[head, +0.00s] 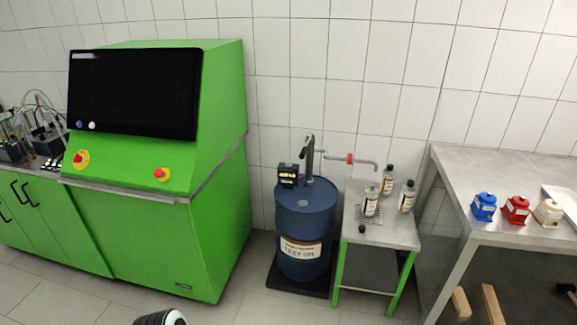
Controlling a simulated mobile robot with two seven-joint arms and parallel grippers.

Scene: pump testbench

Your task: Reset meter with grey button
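The meter is a small black box (288,176) with a yellowish display strip, at the top left of the blue test-oil drum (304,228). A grey button on it is too small to make out. The drum stands on a black base and has a pump with a grey spout and a red part (350,159) reaching right over a small table. Neither of my grippers shows. Only a rounded black and white piece, likely of my own arm, shows at the bottom edge, left of the middle.
A green console (215,230) with a dark screen and red-yellow buttons stands left of the drum. Several bottles stand on the small metal table (385,236). Floor ahead is free.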

